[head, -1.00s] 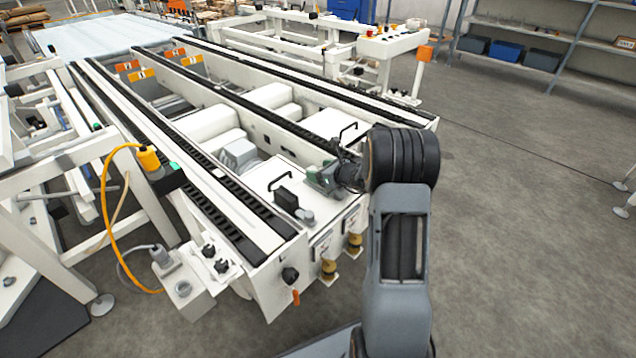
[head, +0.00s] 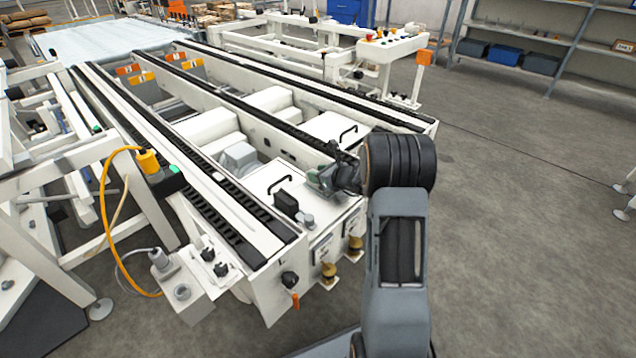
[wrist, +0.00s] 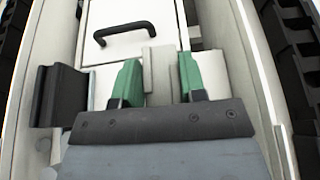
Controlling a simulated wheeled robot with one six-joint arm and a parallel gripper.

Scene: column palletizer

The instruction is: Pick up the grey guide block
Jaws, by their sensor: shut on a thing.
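The grey guide block (wrist: 160,72) is a light grey upright piece in the wrist view. It stands between the two green fingers of my gripper (wrist: 160,82), which are shut on it from left and right. Its lower part is hidden behind the gripper body. In the head view my gripper (head: 321,180) is low over the white cover at the near end of the conveyor; the block cannot be made out clearly there. I cannot tell whether the block touches the surface below.
A black block (head: 286,203) stands left of my gripper, also in the wrist view (wrist: 58,96). A black handle (wrist: 124,32) lies beyond the fingers. White rails with black chains (head: 225,205) run along both sides. Open floor (head: 520,220) is at right.

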